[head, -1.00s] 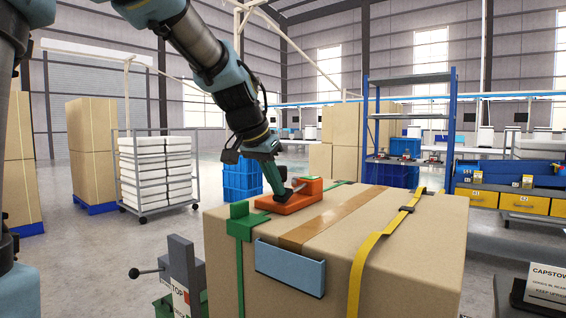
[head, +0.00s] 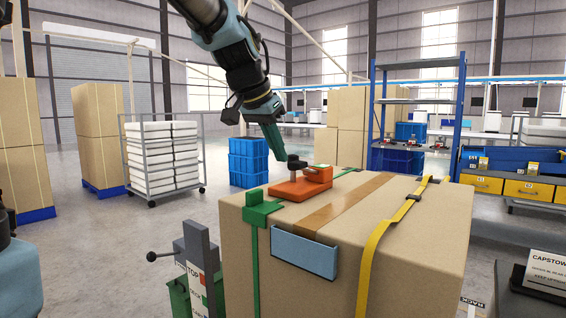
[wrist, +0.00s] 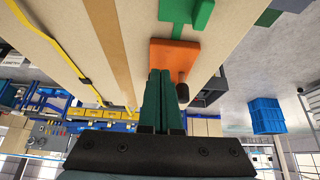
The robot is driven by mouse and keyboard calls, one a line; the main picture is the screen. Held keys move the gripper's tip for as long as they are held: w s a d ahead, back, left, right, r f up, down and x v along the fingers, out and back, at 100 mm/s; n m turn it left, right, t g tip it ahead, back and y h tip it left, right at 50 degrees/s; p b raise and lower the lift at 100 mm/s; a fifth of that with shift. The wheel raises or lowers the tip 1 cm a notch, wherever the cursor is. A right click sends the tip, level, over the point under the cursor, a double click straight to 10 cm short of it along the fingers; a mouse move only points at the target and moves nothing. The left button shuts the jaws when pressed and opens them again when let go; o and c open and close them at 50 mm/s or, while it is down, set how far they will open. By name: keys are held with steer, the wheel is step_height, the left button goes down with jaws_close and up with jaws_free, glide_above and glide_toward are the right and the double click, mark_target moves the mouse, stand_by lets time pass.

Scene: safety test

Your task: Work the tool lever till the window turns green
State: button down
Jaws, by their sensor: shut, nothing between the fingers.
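The orange tool (head: 300,188) lies on top of a large strapped carton (head: 285,240). A short post with a black knob, its lever (head: 295,163), stands up from the tool. My gripper (head: 284,154) is shut and empty, its green fingers close to the knob; I cannot tell whether they touch it. In the wrist view the shut fingers (wrist: 166,76) point at the orange plate (wrist: 174,54), with the dark knob (wrist: 182,91) just right of them. I cannot make out the window or its colour.
A green strap with a corner piece (head: 262,208) and a yellow strap (head: 380,235) cross the carton. A blue pocket (head: 304,252) is on its front. A grey post with a ball-ended handle (head: 196,260) stands to the left. Blue bins (head: 248,160) stand behind.

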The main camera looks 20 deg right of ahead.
steer(key=a+v, duration=0.1)
steer(key=v, duration=0.5)
steer(key=shift+s+a+b, duration=0.2)
steer(key=shift+s+b, duration=0.2)
steer(key=shift+f, duration=0.1)
